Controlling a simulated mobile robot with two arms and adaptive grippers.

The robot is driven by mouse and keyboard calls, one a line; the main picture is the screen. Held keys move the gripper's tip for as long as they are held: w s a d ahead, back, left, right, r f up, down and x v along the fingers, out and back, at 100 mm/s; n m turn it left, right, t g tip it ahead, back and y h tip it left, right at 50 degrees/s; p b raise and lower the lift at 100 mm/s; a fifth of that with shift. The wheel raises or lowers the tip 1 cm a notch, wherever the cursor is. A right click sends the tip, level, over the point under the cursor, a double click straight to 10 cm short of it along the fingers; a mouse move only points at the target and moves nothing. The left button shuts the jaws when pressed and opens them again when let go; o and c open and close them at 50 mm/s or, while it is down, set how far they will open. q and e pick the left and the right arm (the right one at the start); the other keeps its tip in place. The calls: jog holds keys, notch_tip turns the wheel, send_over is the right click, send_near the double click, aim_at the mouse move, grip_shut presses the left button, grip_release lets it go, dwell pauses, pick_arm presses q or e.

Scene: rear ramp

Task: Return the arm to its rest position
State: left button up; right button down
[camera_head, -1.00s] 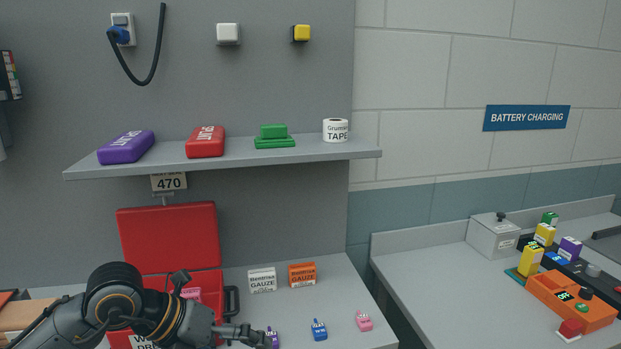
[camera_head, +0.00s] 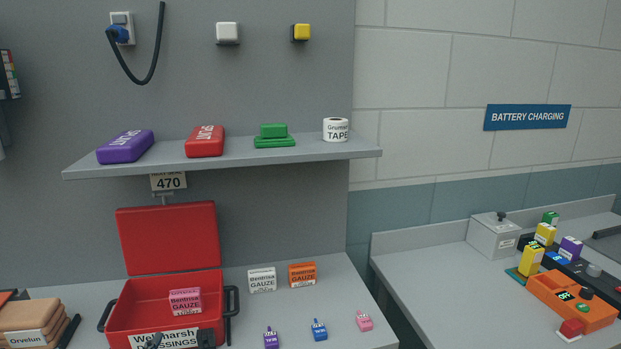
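Two small dark parts show at the bottom edge in front of the red case (camera_head: 120,318) and cover part of its white label (camera_head: 175,338). They look like the tips of my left gripper (camera_head: 180,343), but too little shows to tell its opening. The rest of my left arm is out of view. The case stands open with its lid (camera_head: 168,238) up, and a pink gauze box (camera_head: 185,301) lies inside. My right arm and gripper are not in view.
White (camera_head: 262,280) and orange (camera_head: 302,274) gauze boxes stand on the bench right of the case. Small purple (camera_head: 271,338), blue (camera_head: 319,330) and pink (camera_head: 364,321) items sit in front. A shelf (camera_head: 300,154) hangs above. Tan packs (camera_head: 28,315) lie at left.

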pick_arm(q)
jog(key=s+a+f+n+g, duration=0.1)
jog(key=s+f+g, duration=0.35)
jog(key=f, duration=0.25)
jog(key=s+a+f+n+g, duration=0.1)
jog(key=s+f+g, duration=0.2)
jog(key=s+f, duration=0.4)
jog(key=s+d+f+g, duration=0.3)
jog(key=s+f+g, duration=0.4)
jog(key=s, duration=0.5)
jog(key=s+d+f+x, duration=0.1)
jog(key=s+x, duration=0.2)
jog(key=x, duration=1)
jog(key=s+x, duration=0.3)
jog(key=x, duration=1)
jog(key=s+a+f+g, duration=0.1)
jog(key=s+a+f, duration=0.2)
jog(key=s+f, duration=1.3)
jog(key=shift+s+f+h, duration=0.3)
jog(key=shift+s, duration=0.25)
jog(key=shift+a+g, duration=0.15)
jog(key=shift+g, duration=0.1)
